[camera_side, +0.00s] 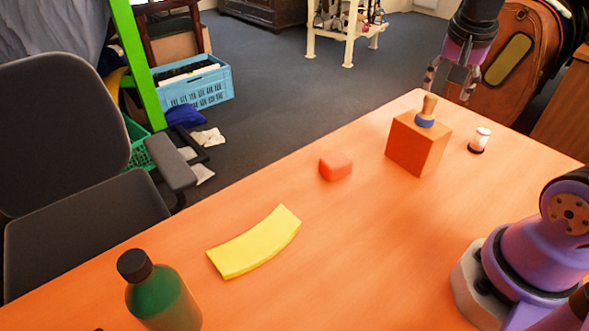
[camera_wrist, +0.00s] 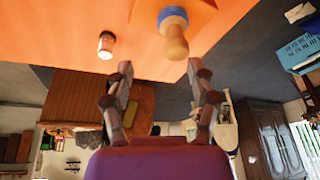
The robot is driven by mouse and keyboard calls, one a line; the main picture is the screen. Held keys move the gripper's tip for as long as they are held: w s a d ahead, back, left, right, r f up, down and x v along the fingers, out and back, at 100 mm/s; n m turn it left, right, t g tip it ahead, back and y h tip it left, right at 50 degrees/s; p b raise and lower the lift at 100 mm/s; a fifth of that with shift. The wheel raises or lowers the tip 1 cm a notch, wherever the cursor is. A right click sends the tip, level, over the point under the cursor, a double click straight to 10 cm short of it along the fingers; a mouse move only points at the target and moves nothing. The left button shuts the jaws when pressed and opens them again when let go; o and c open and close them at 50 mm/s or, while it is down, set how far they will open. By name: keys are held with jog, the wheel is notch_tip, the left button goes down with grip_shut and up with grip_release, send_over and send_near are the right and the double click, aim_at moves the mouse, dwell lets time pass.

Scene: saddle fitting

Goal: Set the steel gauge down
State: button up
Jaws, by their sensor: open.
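My gripper (camera_side: 449,92) is open and empty above the far part of the table; its spread fingers also show in the wrist view (camera_wrist: 160,70). A wooden-handled piece with a blue collar (camera_side: 427,110) stands upright on an orange-brown block (camera_side: 418,145). In the wrist view the handled piece (camera_wrist: 174,32) lies just beyond the fingertips, nearer the right finger, and not between them. I cannot make out any piece that is clearly a steel gauge in either view.
A small white jar with a dark base (camera_side: 480,140) stands right of the block. A red-orange rounded block (camera_side: 335,166), a yellow curved piece (camera_side: 255,242) and a green bottle (camera_side: 162,295) are on the orange table (camera_side: 350,255). The table's middle is mostly clear.

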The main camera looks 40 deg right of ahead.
jog(key=s+a+n+t+y, duration=0.3)
jog(key=s+a+n, duration=0.1)
jog(key=a+n, duration=0.9)
jog(key=a, duration=0.3)
jog(key=shift+s+r+y, duration=0.2)
jog(key=shift+y, duration=0.1)
